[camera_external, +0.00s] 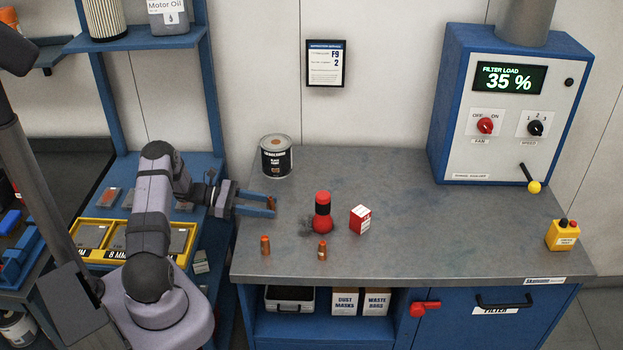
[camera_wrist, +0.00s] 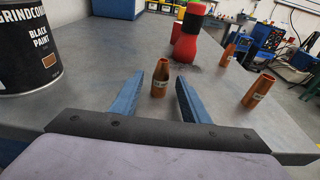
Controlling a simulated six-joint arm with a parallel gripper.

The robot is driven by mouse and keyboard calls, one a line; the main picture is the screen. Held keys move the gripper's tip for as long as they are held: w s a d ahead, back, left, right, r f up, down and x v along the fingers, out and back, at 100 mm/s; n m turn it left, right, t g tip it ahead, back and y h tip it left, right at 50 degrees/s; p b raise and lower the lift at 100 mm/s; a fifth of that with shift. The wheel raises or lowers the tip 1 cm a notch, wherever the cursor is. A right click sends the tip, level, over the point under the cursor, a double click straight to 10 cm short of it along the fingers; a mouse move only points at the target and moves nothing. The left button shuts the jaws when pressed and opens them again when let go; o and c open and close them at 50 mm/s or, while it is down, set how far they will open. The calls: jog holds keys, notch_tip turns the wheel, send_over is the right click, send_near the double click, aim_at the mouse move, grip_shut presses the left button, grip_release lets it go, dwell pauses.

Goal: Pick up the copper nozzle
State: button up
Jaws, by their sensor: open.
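Three copper nozzles stand upright on the grey bench. One nozzle (camera_external: 271,202) shows between the fingertips of my gripper (camera_external: 271,206), partly hidden by the near finger. In the wrist view this nozzle (camera_wrist: 159,79) shows in the gap between the two blue fingers (camera_wrist: 172,77), nearer the left one; I cannot tell whether it touches. My gripper is open and low over the bench. A second nozzle (camera_external: 265,245) and a third nozzle (camera_external: 322,250) stand nearer the front edge. In the wrist view the other two (camera_wrist: 258,91) (camera_wrist: 228,56) are on the right.
A black paint can (camera_external: 276,157) stands behind my gripper. A red and black bottle (camera_external: 323,212) and a red and white box (camera_external: 360,219) stand to the right. A blue control cabinet (camera_external: 500,105) and a yellow button box (camera_external: 563,235) are farther right. The bench's middle right (camera_external: 450,230) is clear.

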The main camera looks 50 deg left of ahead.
aim_at(270, 198)
jog(key=shift+x, duration=1)
grip_shut()
jog(key=shift+r, duration=0.15)
jog(key=shift+r+b, duration=1.35)
jog(key=shift+r, duration=3.5)
